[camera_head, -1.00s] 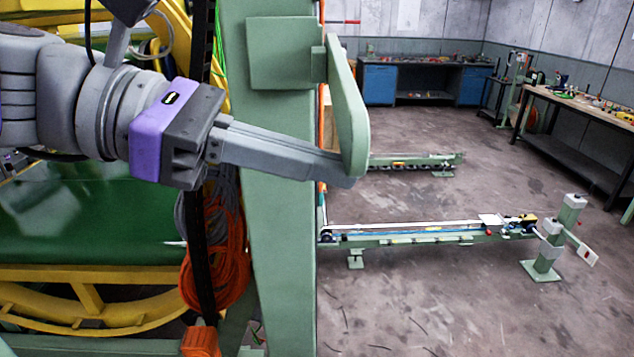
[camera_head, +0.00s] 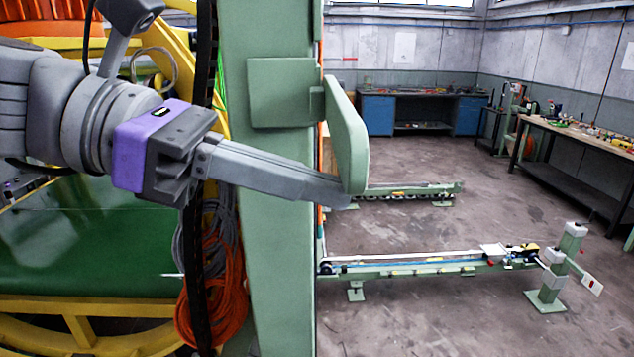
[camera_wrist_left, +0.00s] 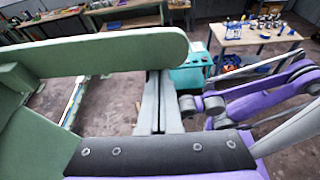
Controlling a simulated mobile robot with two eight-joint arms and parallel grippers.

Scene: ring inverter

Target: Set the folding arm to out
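The folding arm (camera_head: 347,137) is a flat green bar with a rounded end, hinged beside a square plate on the green column. In the head view it juts out to the column's right, its rounded end low. In the left wrist view it (camera_wrist_left: 110,52) crosses the upper left. My left gripper (camera_head: 338,200) reaches in from the left, across the column, to the arm's rounded end. Its two fingers (camera_wrist_left: 158,85) lie together with nothing between them, their tips partly hidden at the arm's edge. I cannot tell whether they touch it. My right gripper is not visible.
The green column (camera_head: 278,220) stands close, with orange cables (camera_head: 222,305) hanging on its left. A low green rail (camera_head: 430,264) and a post (camera_head: 566,260) stand on the floor to the right. Workbenches (camera_head: 570,138) line the walls. Open floor lies between.

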